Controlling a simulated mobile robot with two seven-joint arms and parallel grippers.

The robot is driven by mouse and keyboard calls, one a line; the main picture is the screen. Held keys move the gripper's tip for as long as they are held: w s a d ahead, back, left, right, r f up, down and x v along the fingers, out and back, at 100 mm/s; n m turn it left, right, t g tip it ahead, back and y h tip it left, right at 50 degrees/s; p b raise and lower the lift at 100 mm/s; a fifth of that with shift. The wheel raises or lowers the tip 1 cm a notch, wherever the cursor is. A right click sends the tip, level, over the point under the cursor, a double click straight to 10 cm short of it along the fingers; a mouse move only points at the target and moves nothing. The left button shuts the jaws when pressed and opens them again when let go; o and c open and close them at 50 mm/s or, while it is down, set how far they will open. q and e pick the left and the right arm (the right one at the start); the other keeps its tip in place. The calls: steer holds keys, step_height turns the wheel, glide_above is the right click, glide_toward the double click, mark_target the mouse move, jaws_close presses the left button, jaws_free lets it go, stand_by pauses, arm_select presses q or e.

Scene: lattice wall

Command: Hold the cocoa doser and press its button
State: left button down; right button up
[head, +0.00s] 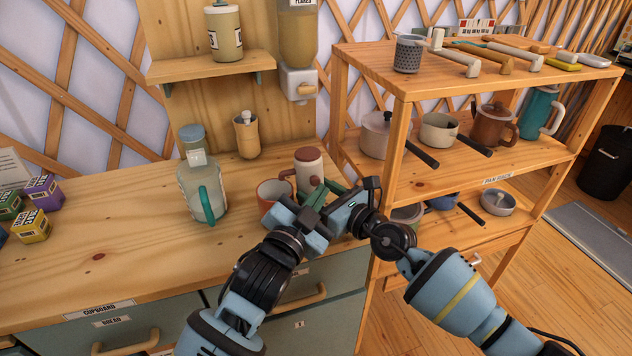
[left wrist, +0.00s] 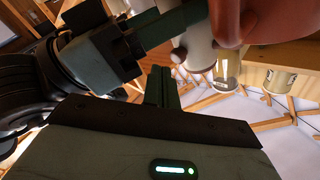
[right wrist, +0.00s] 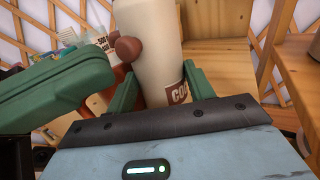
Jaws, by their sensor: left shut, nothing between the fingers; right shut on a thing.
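The cocoa doser (head: 309,168), a cream cylinder with a brown top, stands upright at the counter's right end. Its body (right wrist: 160,45) with a partly hidden label shows between my right gripper's green fingers (right wrist: 163,88), which are shut on it. A brown knob (right wrist: 127,48) sticks out at its side, apparently the button. My left gripper (head: 316,197) is shut and empty, in front of the doser; its closed fingers (left wrist: 161,85) show in the left wrist view. Its green finger (right wrist: 60,85) crosses the right wrist view near the knob; I cannot tell whether they touch.
An orange mug (head: 270,200) stands left of the doser, close to my left gripper. A jug with a teal handle (head: 205,190) stands farther left. The shelf unit (head: 400,85) with pans closes off the right. The counter's middle left is clear.

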arm_select(q)
steer(key=shift+w, duration=0.15)
arm_select(e)
steer(key=shift+f, duration=0.2)
arm_select(q)
steer(key=shift+w+a+f, duration=0.1)
steer(key=shift+w+a, duration=0.05)
steer(key=shift+w, duration=0.15)
steer(key=shift+w+a, duration=0.15)
steer(key=shift+w, duration=0.3)
stand_by(0.9)
steer(key=shift+s, duration=0.1)
stand_by(0.3)
steer(key=shift+s+d, duration=0.3)
steer(key=shift+s, duration=0.5)
steer(key=shift+s+d+r, duration=0.1)
steer(key=shift+s+d, duration=0.15)
steer(key=shift+s, duration=0.55)
steer(key=shift+s+d+r, duration=0.1)
steer(key=shift+s+d, duration=0.2)
steer(key=shift+s, duration=0.45)
steer(key=shift+s+d+r, duration=0.1)
steer(key=shift+s+d, duration=0.15)
steer(key=shift+s, duration=0.55)
arm_select(e)
steer(key=o, duration=1.5)
steer(key=shift+r, duration=0.2)
